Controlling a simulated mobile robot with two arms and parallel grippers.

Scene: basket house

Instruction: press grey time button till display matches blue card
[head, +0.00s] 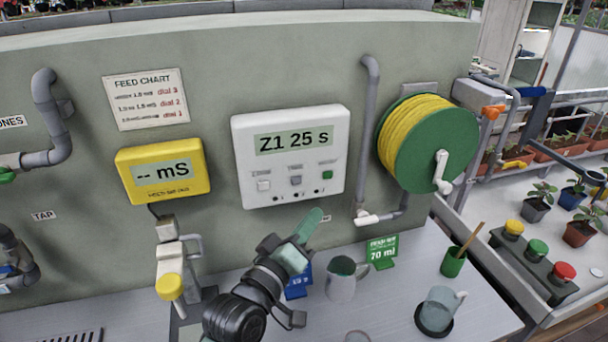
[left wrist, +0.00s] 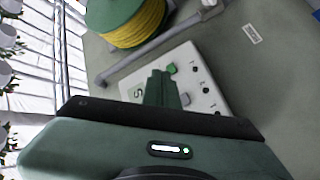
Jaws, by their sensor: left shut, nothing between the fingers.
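The white controller (head: 246,160) on the wall has a display (head: 292,140) reading "Z1 25 s". Below the display are a white button (head: 264,186), a grey button (head: 296,181) and a green button (head: 328,175). The blue card (head: 298,288) stands on the counter, largely hidden behind my left gripper; I cannot read its number surely. My left gripper (head: 314,218) is shut and empty, its tips below the controller in the head view. In the left wrist view its fingers (left wrist: 160,78) overlap the controller (left wrist: 197,73), near the green button (left wrist: 172,68) and grey button (left wrist: 185,99). My right gripper is not in view.
A yellow meter (head: 163,198) hangs left of the controller, and a green hose reel (head: 440,150) right of it. A jug (head: 341,286), a green card (head: 382,252) reading 70 ml, and a green cup (head: 453,265) stand on the counter. A grey pipe (head: 366,130) runs beside the controller.

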